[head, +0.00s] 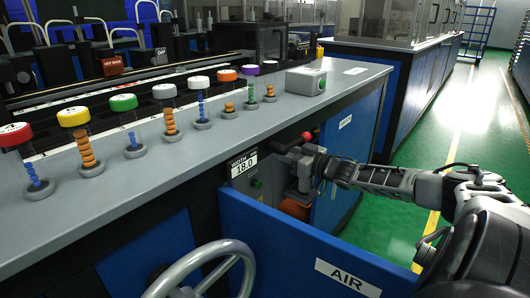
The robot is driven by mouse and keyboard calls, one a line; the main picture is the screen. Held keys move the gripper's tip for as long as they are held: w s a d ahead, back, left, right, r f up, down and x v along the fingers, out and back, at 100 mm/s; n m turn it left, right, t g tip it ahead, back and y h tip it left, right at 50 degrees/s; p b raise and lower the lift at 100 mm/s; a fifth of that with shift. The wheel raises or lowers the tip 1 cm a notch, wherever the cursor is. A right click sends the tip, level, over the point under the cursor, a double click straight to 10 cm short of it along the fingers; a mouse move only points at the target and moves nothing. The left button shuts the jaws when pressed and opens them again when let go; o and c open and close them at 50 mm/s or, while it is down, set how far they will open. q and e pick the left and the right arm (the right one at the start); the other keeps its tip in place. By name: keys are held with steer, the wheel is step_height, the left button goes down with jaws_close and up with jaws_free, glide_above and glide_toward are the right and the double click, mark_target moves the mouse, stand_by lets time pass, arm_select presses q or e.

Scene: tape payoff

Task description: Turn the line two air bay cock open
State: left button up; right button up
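The blue door marked AIR (345,262) stands swung open in front of the air bay, below the grey counter. My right gripper (296,162) comes in from the right and reaches into the bay, just below the counter edge. A small red part (307,136), possibly a cock handle, shows right above the gripper; I cannot tell whether they touch. The gripper's fingers blend with grey fittings, so their opening is unclear. An orange rounded part (295,208) shows below the gripper. The line two cock cannot be clearly made out. My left gripper is out of view.
A panel reading WIDTH 18.0 (243,163) is left of the gripper, with a green button (256,183) below. Several colour-capped clear tubes line the counter (190,150). A handwheel (205,268) stands at the front. Green floor (430,135) is free at right.

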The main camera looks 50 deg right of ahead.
arm_select(q)
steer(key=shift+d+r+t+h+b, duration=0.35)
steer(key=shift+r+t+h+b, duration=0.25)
steer(key=shift+b, duration=0.6)
arm_select(e)
steer(key=w, duration=0.7)
steer(key=shift+w+a, duration=0.25)
steer(key=shift+a, duration=0.1)
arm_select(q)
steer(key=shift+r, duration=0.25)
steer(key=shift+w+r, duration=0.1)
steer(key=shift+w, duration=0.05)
arm_select(e)
jaws_close()
